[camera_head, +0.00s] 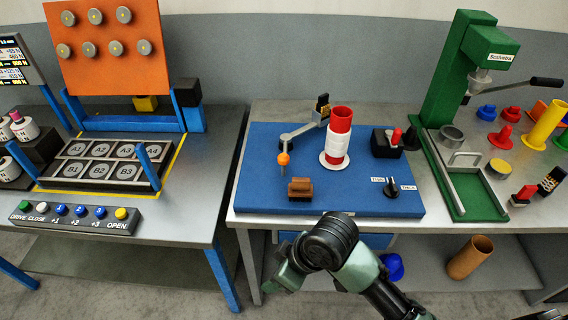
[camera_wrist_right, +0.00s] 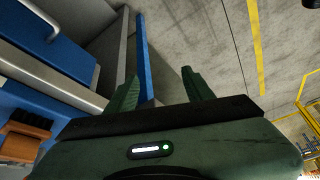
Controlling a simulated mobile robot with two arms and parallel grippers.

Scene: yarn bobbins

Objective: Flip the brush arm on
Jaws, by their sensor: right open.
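A grey jointed arm (camera_head: 303,129) with an orange ball (camera_head: 283,159) and a thin rod below it stands on the blue board (camera_head: 260,180); I take it for the brush arm. A brown block (camera_head: 300,188) sits just in front of it and also shows in the right wrist view (camera_wrist_right: 27,130). A red tube (camera_head: 341,122) with a white wrap stands right of the arm. My right gripper (camera_wrist_right: 160,88) is open and empty, beside the table's front edge and a blue leg. My left gripper is out of view.
A black box with a red lever (camera_head: 396,137) and a black knob (camera_head: 391,189) stand on the board's right side. A green press (camera_head: 458,75) is farther right. A button panel (camera_head: 77,215) is on the left table. A gap separates the tables.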

